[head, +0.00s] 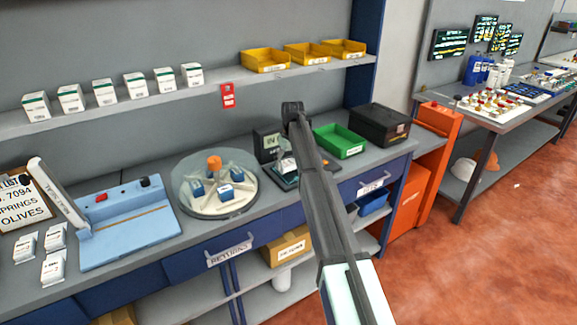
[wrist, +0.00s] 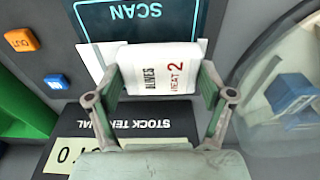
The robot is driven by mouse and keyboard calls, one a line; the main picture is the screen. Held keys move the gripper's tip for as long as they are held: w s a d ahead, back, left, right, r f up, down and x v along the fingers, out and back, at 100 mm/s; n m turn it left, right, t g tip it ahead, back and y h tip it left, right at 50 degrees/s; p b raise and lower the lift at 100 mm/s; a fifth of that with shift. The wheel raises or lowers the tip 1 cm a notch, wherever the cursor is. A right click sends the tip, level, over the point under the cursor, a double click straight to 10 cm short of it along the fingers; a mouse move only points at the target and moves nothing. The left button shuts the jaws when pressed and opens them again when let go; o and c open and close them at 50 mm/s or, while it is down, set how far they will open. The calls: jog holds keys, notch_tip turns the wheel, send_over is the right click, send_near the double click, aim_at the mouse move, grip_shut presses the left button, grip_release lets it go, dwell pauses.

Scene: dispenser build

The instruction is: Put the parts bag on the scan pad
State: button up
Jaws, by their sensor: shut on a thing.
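The parts bag (wrist: 154,57) is a white packet with black and red print, including a red 2, in the wrist view. My gripper (wrist: 161,82) is shut on it, one green-padded finger on each side. The bag is over the near part of the scan pad (wrist: 140,18), a dark panel with a light border marked SCAN. I cannot tell whether the bag touches the pad. In the head view my arm partly hides the pad (head: 285,183) and the bag.
The stock terminal (wrist: 130,125) stands close by the gripper. Orange (wrist: 21,40) and blue (wrist: 56,82) buttons are beside the pad. A green bin (head: 340,141) and a round domed carousel (head: 217,205) flank this spot. A black box (head: 380,124) stands farther right.

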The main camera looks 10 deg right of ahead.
aim_at(291, 164)
jog(key=shift+f, duration=1.05)
jog(key=shift+f, duration=0.15)
jog(key=o, duration=1.2)
notch_tip(291, 164, up, 12)
jog(key=s+b, duration=0.1)
jog(key=b, duration=0.1)
jog(key=shift+s+d, duration=0.15)
jog(key=shift+d, duration=0.15)
